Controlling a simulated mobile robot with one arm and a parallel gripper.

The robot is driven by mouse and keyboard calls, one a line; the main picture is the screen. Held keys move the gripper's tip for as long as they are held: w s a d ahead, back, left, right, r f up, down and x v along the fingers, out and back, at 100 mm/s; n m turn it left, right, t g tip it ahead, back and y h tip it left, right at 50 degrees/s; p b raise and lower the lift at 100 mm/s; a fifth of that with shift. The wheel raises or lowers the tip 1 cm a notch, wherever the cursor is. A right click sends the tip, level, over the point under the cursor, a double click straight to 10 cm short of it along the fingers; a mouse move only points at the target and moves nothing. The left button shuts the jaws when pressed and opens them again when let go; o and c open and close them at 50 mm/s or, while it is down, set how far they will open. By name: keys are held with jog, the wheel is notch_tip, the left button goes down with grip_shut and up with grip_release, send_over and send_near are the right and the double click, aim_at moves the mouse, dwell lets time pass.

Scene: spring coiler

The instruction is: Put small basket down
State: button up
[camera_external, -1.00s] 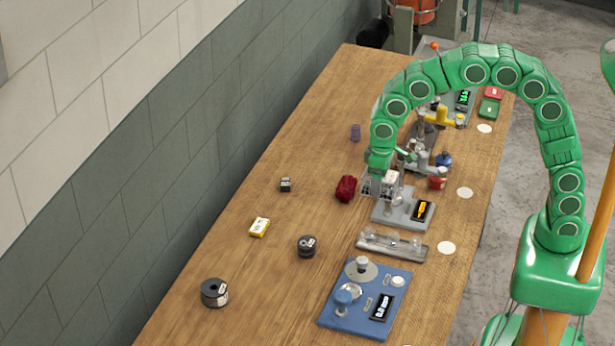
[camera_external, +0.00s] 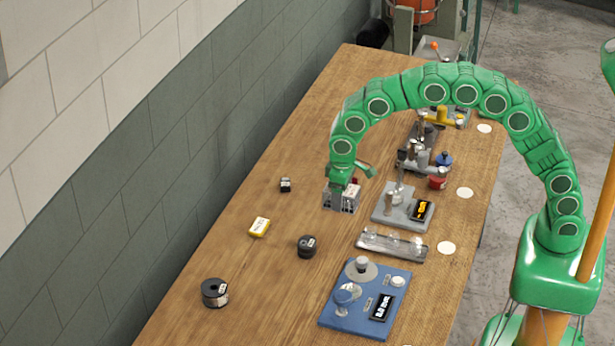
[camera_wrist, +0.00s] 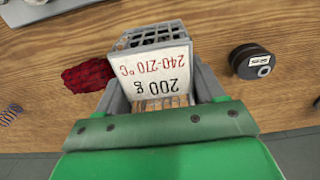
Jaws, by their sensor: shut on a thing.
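The small basket (camera_external: 349,197) is grey with slatted sides, held by my gripper over the wooden table in the external view. In the wrist view the basket (camera_wrist: 158,38) sits between the two grey jaws, with a white label (camera_wrist: 155,72) reading "200 g 240-270 °C" facing the camera. My gripper (camera_wrist: 163,88) is shut on it. It also shows at the end of my green arm in the external view (camera_external: 342,190). I cannot tell for sure whether the basket's bottom touches the table.
A dark red bundle (camera_wrist: 88,77) lies close beside the basket. A black spool (camera_wrist: 251,62) is on its other side. A yellow box (camera_external: 260,227), a blue device (camera_external: 345,310) and a grey device (camera_external: 392,212) stand around. The table's left part (camera_external: 215,255) is fairly clear.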

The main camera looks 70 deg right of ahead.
jog(key=shift+w+a+f, duration=0.15)
jog(key=shift+w+f, duration=0.5)
jog(key=shift+f, duration=0.35)
jog(key=shift+w+a+f, duration=0.15)
jog(key=shift+w+f, duration=0.5)
jog(key=shift+w, duration=0.05)
notch_tip(320, 180, down, 3)
jog(key=shift+f, duration=0.2)
jog(key=o, duration=1.2)
